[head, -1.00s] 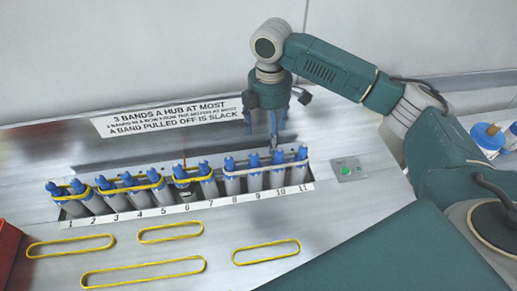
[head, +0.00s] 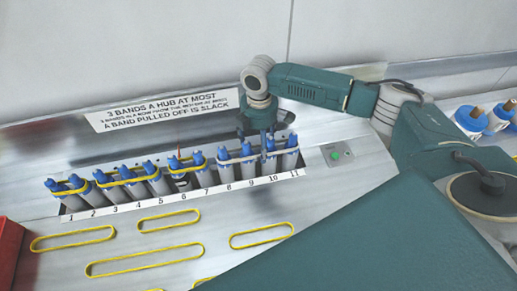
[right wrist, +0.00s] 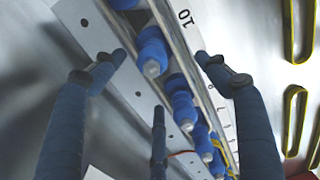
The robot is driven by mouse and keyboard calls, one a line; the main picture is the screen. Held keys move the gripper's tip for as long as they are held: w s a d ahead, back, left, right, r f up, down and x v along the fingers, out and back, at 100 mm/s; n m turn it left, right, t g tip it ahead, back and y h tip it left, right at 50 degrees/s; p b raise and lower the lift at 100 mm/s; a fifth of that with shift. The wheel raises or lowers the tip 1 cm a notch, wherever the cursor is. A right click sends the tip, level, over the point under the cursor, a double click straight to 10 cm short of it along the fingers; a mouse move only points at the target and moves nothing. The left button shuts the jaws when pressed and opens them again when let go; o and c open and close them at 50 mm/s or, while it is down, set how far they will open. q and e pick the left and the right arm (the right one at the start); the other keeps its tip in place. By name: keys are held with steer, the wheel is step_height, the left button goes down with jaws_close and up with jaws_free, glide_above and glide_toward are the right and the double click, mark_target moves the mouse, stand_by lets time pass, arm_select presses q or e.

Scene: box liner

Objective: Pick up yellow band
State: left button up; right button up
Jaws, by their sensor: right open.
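Several loose yellow bands lie flat in front of the roller rack: at the left (head: 74,239), upper middle (head: 141,229), lower middle (head: 92,268) and right (head: 233,240). Other yellow bands are stretched around blue hubs at the left of the rack, such as over rollers 1 and 2 (head: 62,193). My right gripper (head: 262,146) is low over the rack's right end, its fingertips partly hidden among the hubs. In the right wrist view its fingers (right wrist: 160,60) are spread on both sides of the hub row, empty. My left gripper is not in view.
A pale band (head: 238,160) spans the right-hand rollers. A number strip (head: 185,198) runs along the rack front, with a sign (head: 160,109) behind. A green button (head: 336,155) is at the right, a red container (head: 10,245) at the left edge.

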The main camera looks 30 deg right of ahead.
steer(key=c, duration=1.3)
steer(key=shift+o, duration=0.2)
steer(key=shift+r, duration=0.15)
